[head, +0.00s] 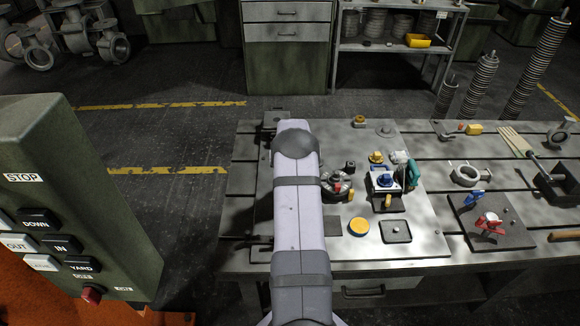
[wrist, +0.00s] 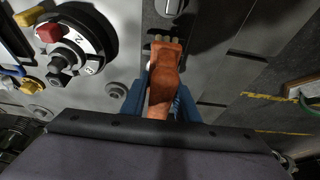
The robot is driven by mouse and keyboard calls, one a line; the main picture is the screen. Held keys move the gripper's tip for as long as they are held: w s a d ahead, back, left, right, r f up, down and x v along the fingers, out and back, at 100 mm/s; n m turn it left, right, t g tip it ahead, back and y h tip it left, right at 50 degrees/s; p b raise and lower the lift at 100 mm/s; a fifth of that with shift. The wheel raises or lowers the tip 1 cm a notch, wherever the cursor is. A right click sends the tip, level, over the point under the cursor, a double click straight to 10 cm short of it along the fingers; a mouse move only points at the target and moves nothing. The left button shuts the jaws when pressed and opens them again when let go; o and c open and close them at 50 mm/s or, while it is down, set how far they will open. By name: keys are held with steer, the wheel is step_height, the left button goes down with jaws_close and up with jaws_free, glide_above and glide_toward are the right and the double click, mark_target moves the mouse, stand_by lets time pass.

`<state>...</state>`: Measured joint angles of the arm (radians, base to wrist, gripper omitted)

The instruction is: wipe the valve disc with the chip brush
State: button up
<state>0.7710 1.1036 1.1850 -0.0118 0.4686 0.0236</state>
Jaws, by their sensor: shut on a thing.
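In the wrist view my gripper (wrist: 160,92) has its blue fingers closed on a reddish-brown wooden handle (wrist: 166,70), which I take to be the chip brush. The handle points up the picture, and short pale tips show at its far end; the bristles are not clear. In the head view my own arm hides the gripper and the brush. I cannot tell for sure which part is the valve disc. A small shiny metal piece (wrist: 170,7) sits just beyond the brush at the top edge of the wrist view, apart from it.
A dark round numbered fixture with a red knob (wrist: 48,33) stands left of my gripper; it also shows in the head view (head: 336,186). A blue-topped fixture (head: 385,180) and yellow disc (head: 358,227) are on the bench (head: 430,150). A control box (head: 70,190) stands left.

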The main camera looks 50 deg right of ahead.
steer(key=shift+w+d+r+p, duration=0.1)
steer(key=shift+r+p, duration=0.7)
steer(key=shift+r, duration=1.15)
steer(key=shift+w+d+r+p, duration=0.1)
steer(key=shift+r+p, duration=0.65)
steer(key=shift+r, duration=1.15)
steer(key=shift+a, duration=0.1)
steer(key=w+a+r+n+t+y, duration=0.1)
steer(key=w+a+r+n, duration=0.1)
steer(key=a, duration=0.9)
steer(key=w+a+r+n, duration=0.1)
steer(key=a+r+n, duration=0.1)
steer(key=a, duration=0.9)
steer(key=s+a+n, duration=0.1)
steer(key=s+a, duration=0.3)
steer(key=a, duration=0.3)
steer(key=s+a+r+n+y, duration=0.1)
steer(key=s+a+n, duration=0.1)
steer(key=a, duration=0.5)
steer(key=s+a+n+y, duration=0.1)
steer(key=s+a+n, duration=0.1)
steer(key=s+a, duration=0.3)
steer(key=a, duration=0.3)
steer(key=shift+s+r, duration=0.2)
steer(key=shift+s, duration=0.1)
